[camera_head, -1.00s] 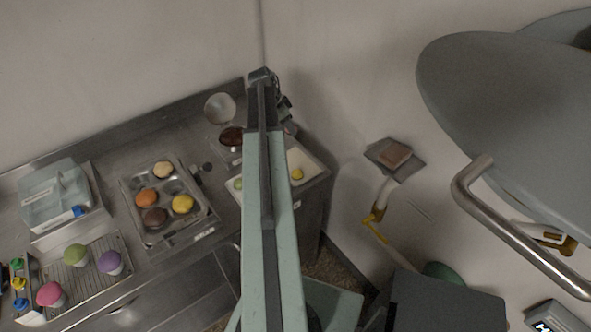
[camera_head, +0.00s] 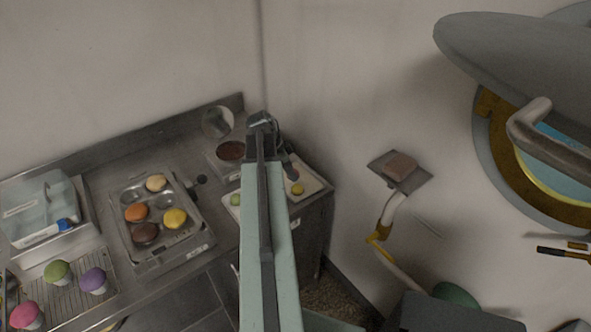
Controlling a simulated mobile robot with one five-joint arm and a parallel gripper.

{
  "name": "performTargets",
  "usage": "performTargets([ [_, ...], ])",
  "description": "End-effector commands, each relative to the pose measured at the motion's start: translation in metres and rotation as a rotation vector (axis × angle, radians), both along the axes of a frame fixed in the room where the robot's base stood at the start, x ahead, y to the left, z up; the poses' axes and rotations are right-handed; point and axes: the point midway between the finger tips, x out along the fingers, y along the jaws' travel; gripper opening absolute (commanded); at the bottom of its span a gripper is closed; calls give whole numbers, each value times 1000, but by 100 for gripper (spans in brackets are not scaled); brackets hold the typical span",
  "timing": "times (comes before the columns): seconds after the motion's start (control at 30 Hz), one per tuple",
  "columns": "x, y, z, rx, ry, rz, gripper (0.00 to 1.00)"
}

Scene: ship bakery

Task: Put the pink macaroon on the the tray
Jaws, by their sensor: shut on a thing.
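My gripper (camera_head: 263,122) is at the end of my raised arm, in the middle of the picture, seen from behind. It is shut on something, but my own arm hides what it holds. A pale tray (camera_head: 318,187) lies on the counter's right end, partly behind my arm. It holds a green macaroon (camera_head: 235,199) and a yellow macaroon (camera_head: 297,188). My gripper shows just above this tray in the picture; its height over it is unclear. I cannot make out a pink macaroon; a pink-topped cupcake-like item (camera_head: 27,314) sits at the lower left.
A metal tin (camera_head: 199,240) holds beige, orange, yellow and brown macaroons, with some empty hollows. A wire rack (camera_head: 66,297) and a clear-lidded box (camera_head: 40,207) are left. A dark-filled container (camera_head: 231,150) stands behind the tray. A large round porthole cover (camera_head: 520,65) juts out at right.

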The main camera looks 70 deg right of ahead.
Motion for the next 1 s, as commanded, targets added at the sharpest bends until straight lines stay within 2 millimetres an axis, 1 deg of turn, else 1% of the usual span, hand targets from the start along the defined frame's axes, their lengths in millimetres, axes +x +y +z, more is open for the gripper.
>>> performTargets([
  [0.03, 3, -19, -3, -1, -1, -2, 20],
  [0.1, 4, -35, -4, -1, -1, -2, 20],
  [0.2, 5, -51, -5, 0, 0, 0, 20],
  [0.27, 5, -56, -6, 0, 0, 0, 20],
  [0.43, 5, -59, -6, 0, 0, 1, 20],
  [0.53, 6, -70, -7, -1, -1, 0, 20],
  [0.6, 5, -66, -27, 0, 0, 1, 20],
  [0.7, 6, -66, -44, 0, 0, 1, 20],
  [0.73, 6, -66, -46, 0, 0, 1, 20],
  [0.87, 6, -66, -42, 0, 0, 2, 20],
  [1.0, 6, -65, -42, 0, 0, 2, 20],
])
